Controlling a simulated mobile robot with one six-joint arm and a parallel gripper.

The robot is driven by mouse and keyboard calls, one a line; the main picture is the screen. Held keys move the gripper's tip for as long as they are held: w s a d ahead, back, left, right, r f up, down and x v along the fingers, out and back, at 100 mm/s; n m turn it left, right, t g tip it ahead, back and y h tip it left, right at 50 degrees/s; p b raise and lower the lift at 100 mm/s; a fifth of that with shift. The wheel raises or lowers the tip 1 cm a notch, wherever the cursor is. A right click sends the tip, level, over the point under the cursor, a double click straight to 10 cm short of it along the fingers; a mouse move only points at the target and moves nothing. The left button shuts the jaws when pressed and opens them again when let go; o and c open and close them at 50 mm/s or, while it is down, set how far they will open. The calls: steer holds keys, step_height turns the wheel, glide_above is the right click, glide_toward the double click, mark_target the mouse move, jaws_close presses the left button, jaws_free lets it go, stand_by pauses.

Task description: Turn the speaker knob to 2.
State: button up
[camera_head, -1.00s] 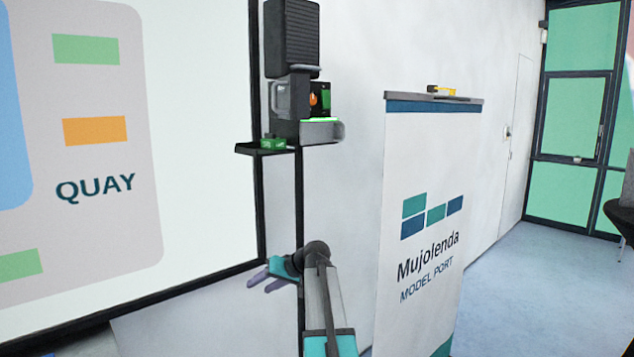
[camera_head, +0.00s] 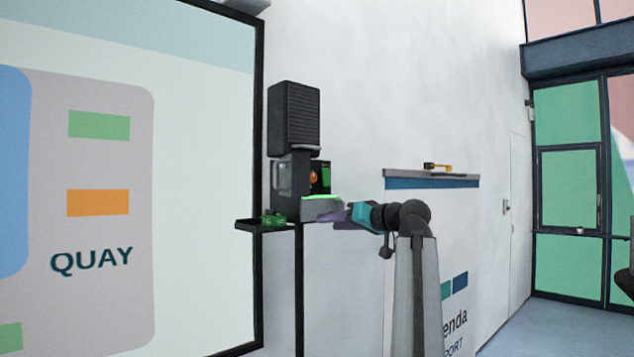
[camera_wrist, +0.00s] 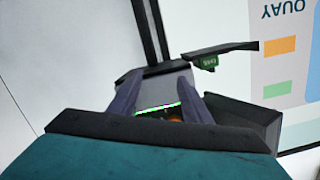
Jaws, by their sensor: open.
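A tall black ribbed box, which looks like the speaker (camera_head: 293,118), stands on top of a dark and grey unit (camera_head: 322,208) with a lit green strip. A small orange round part (camera_head: 314,176) sits inside the unit; I cannot tell whether it is the knob. No number marks are readable. My gripper (camera_head: 341,212) is open at the unit's right side, its purple fingers pointing left at it. In the wrist view, which is upside down, the open fingers (camera_wrist: 155,82) stand either side of the unit's green strip (camera_wrist: 158,106). Contact cannot be told.
A small dark shelf (camera_head: 250,226) holds a green object (camera_head: 273,219) left of the unit. A large framed screen (camera_head: 200,280) is further left. A banner stand (camera_head: 430,183) with a yellow item (camera_head: 437,167) on top is behind my arm. Open floor lies at the right.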

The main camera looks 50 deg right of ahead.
steer(key=n+t, duration=0.1)
steer(key=t, duration=0.1)
glide_toward(314, 177)
steer(key=s+a, duration=0.1)
steer(key=s, duration=0.5)
steer(key=shift+w+r+h, duration=0.2)
steer(key=shift+r+h, duration=0.05)
steer(key=shift+h, duration=0.05)
steer(key=shift+w, duration=0.1)
steer(key=w, duration=0.4)
steer(key=w+p, duration=0.1)
steer(key=w, duration=0.4)
steer(key=w+d+p, duration=0.1)
steer(key=w, duration=0.3)
steer(key=shift+w, duration=0.3)
steer(key=shift+c, duration=0.4)
